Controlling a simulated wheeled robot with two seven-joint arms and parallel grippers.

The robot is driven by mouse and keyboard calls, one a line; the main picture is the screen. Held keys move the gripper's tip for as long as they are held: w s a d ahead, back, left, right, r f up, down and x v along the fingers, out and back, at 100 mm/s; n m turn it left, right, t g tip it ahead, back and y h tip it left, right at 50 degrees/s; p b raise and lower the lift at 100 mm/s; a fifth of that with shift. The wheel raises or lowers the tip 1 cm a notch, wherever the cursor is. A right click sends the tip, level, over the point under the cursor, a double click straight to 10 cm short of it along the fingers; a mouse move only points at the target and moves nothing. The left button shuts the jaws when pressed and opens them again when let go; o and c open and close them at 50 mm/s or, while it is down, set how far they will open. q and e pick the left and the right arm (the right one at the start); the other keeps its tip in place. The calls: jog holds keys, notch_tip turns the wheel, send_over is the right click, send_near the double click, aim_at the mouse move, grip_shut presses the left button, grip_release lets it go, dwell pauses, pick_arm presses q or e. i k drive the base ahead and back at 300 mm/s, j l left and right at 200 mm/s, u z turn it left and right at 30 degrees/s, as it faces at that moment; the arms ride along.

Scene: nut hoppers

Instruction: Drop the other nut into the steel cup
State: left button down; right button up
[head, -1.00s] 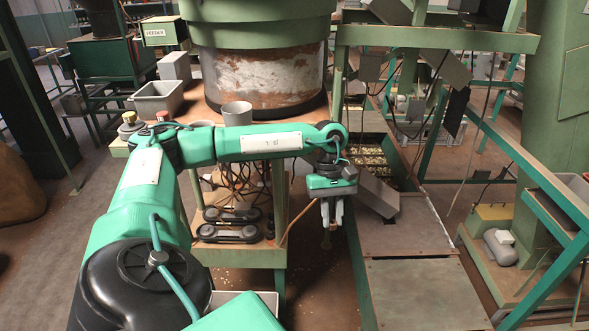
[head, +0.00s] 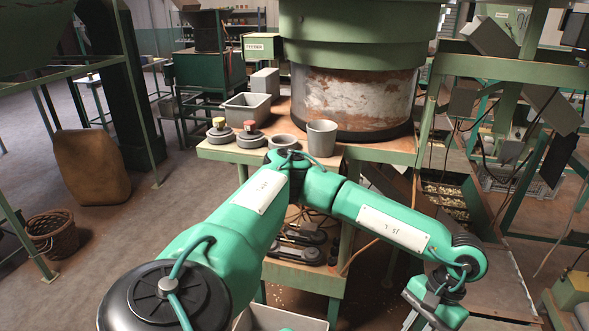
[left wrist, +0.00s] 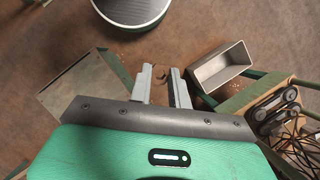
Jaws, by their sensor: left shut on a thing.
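A tapered grey cup (head: 321,138), which looks like the steel cup, stands upright on the brown bench in front of the large drum. My left gripper (head: 428,318) hangs low at the bottom edge of the head view, well right of and below the cup. In the left wrist view, its two grey fingers (left wrist: 163,88) are close together around a small dark thing (left wrist: 166,77), probably the nut; its shape is too small to tell. The cup is not seen in the left wrist view. My right gripper is not in view.
A low grey bowl (head: 286,143) stands just left of the cup. Two dark round-based knobs (head: 251,135) and a grey bin (head: 247,106) are further left. The rusty drum (head: 352,99) rises behind the cup. Trays of pale pieces (head: 446,200) lie right.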

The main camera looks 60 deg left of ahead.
aim_at(319, 156)
jog(key=j+u, duration=0.45)
jog(key=i+j+u, duration=0.1)
jog(key=j+u, duration=0.35)
